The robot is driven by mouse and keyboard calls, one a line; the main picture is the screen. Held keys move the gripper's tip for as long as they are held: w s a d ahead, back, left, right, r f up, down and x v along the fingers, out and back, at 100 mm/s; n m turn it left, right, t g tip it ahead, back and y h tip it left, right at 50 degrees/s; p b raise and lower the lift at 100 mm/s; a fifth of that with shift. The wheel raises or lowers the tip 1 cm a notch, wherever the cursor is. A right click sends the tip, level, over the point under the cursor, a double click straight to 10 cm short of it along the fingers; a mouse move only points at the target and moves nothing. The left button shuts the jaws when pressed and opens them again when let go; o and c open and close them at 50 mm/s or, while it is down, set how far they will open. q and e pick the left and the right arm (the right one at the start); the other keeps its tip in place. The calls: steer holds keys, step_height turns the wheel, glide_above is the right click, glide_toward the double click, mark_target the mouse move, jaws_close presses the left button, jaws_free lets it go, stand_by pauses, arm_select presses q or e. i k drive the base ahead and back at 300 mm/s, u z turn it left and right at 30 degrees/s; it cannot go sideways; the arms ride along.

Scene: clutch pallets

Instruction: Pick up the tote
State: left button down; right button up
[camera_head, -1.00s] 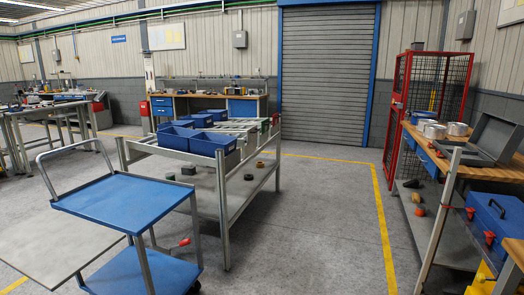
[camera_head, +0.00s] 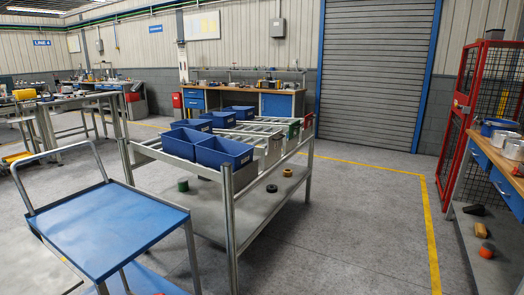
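Several blue open-topped totes sit on a grey metal roller rack (camera_head: 229,215) in the middle of the view. The nearest two are the front right tote (camera_head: 224,153) and the front left tote (camera_head: 181,147), side by side at the rack's near end. Smaller-looking totes stand behind them, including a rear tote (camera_head: 220,119). The front right tote has a small white label on its side. Neither of my grippers is in view.
A blue-topped cart (camera_head: 107,229) with a grey handle stands at the near left, close to the rack. A wooden-topped workbench (camera_head: 505,157) and red mesh cage (camera_head: 483,100) stand at the right. Open floor (camera_head: 365,225) lies between the rack and that bench.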

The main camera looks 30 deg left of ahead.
mark_target(212, 152)
steer(key=u, duration=0.15)
steer(key=i, duration=1.9)
steer(key=u, duration=1.85)
steer(key=i, duration=0.95)
steer(key=u, duration=0.85)
